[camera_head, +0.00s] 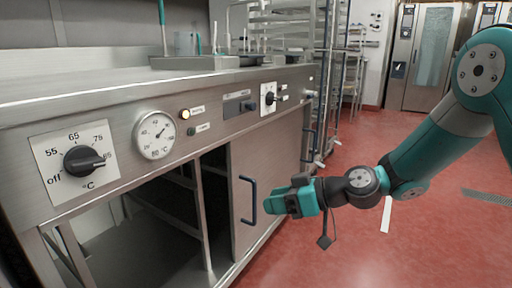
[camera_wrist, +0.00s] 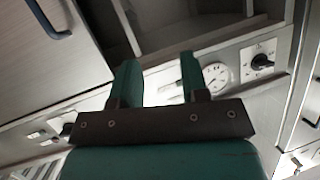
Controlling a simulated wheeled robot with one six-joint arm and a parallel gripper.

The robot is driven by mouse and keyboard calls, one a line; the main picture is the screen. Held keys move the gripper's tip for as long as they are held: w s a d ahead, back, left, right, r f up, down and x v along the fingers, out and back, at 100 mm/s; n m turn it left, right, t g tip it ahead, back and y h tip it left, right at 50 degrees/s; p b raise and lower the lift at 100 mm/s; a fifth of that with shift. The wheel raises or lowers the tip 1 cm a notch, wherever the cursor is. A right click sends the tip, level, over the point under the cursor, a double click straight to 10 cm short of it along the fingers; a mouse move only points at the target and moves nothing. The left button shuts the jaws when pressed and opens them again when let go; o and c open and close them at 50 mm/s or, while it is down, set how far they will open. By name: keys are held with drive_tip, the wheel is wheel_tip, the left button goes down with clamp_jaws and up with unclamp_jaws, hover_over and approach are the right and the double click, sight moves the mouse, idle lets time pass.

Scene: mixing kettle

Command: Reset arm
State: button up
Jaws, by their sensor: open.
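My gripper (camera_wrist: 157,82) is open, with two teal fingers standing apart and nothing between them in the wrist view. In the head view my gripper (camera_head: 283,204) is near the kettle unit's cabinet door, beside its dark blue handle (camera_head: 248,201). I cannot tell whether it touches the door. My arm reaches in from the right, bent at the elbow. The steel front panel (camera_head: 215,116) carries a temperature knob (camera_head: 85,161), a round gauge (camera_head: 155,135), a lit lamp (camera_head: 185,114) and a second knob (camera_head: 270,98).
Left of the door, the cabinet is open and shows inner rails (camera_head: 185,182). A steel tray (camera_head: 195,62) with utensils stands on the worktop. A wire rack (camera_head: 325,75) stands behind. Red floor (camera_head: 340,250) is clear around my arm. Ovens (camera_head: 425,55) stand at the back.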

drive_tip(key=s+d+r+m+g+h+p, duration=0.1)
drive_tip(key=s+d+r+m+h+p, duration=0.2)
drive_tip(key=s, duration=0.6)
drive_tip(key=s+d+r+g+h, duration=0.2)
drive_tip(key=s+d+r+h, duration=0.15)
drive_tip(key=s, duration=0.55)
drive_tip(key=s+d+r+m+g+h+p, duration=0.1)
drive_tip(key=s+d+r+m+h+p, duration=0.2)
drive_tip(key=s, duration=0.7)
wheel_tip(320, 180, up, 38)
drive_tip(key=p, duration=3.5)
drive_tip(key=shift+w+n+y, duration=0.3)
drive_tip(key=shift+n+y, duration=0.05)
drive_tip(key=shift+n, duration=0.05)
